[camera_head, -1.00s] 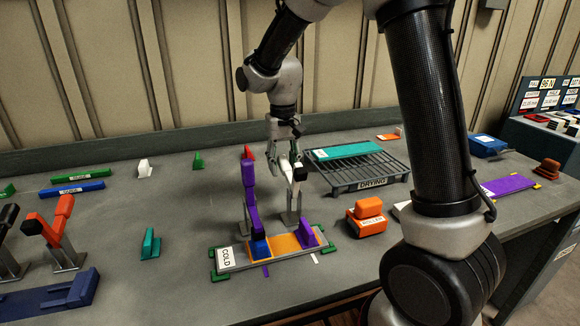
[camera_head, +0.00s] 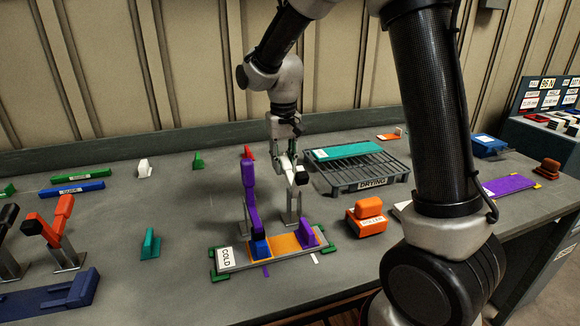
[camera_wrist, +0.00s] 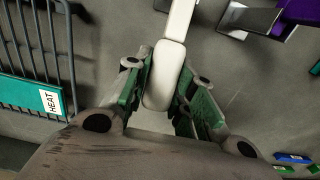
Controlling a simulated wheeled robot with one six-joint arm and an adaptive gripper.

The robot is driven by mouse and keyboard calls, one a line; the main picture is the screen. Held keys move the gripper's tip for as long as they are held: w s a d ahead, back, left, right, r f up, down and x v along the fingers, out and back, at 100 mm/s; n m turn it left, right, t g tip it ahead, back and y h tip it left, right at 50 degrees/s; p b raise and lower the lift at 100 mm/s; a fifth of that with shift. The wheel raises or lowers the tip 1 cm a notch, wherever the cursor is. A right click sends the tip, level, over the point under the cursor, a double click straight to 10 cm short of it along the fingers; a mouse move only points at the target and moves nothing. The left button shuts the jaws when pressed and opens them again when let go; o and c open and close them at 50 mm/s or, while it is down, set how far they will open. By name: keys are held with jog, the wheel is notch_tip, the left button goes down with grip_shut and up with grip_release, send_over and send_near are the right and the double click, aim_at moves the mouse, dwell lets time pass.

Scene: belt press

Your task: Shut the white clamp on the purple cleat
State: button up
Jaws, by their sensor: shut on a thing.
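The white clamp (camera_head: 291,171) stands on a metal bracket behind the board, its black tip raised and clear of the purple cleat (camera_head: 308,237). The purple cleat sits at the right end of the orange strip on the board labelled COLD. My gripper (camera_head: 286,162) is shut on the white clamp's handle from above and behind. In the wrist view the white handle (camera_wrist: 164,75) lies between the two green-padded fingers, its rounded end towards my palm. The fingers hide part of the handle in the head view.
The purple clamp (camera_head: 251,200) stands just left, near the blue cleat (camera_head: 260,248). Table behind the purple clamp is mostly clear.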

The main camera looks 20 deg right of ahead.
aim_at(287, 163)
jog(key=shift+s+r, duration=1.3)
jog(key=shift+r, duration=0.15)
jog(key=shift+s+r, duration=0.4)
jog(key=shift+s, duration=0.3)
jog(key=shift+s+r, duration=0.4)
jog(key=shift+s, duration=0.3)
jog(key=shift+s+r, duration=0.25)
jog(key=shift+s, duration=0.75)
jog(key=shift+s+f, duration=0.15)
jog(key=shift+s, duration=1.65)
jog(key=o, duration=0.7)
jog(key=shift+w, duration=0.1)
